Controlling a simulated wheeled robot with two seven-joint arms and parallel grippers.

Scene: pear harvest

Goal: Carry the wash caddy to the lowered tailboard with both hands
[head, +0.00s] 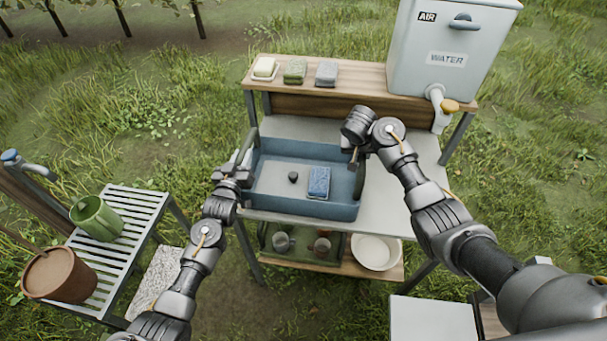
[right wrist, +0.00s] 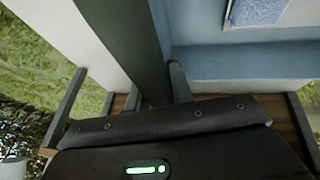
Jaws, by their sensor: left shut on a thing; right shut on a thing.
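The wash caddy is a blue open tray (head: 295,207) with a dark handle at each side. It is at the grey bench top, and I cannot tell if it touches it. A blue sponge (head: 319,183) and a small dark round piece (head: 293,177) lie inside. My left gripper (head: 240,172) is shut on the left handle. My right gripper (head: 354,160) is shut on the right handle. In the right wrist view its fingers (right wrist: 124,88) stand either side of the dark handle bar, beside the caddy's blue wall (right wrist: 240,64). I cannot make out the tailboard.
Soap and sponges (head: 295,70) lie on the wooden shelf behind, beside a water tank (head: 450,45). Below are a green crate (head: 300,262) and a white bowl (head: 376,252). A slatted stand (head: 125,240) at left holds a green pot and a brown pot.

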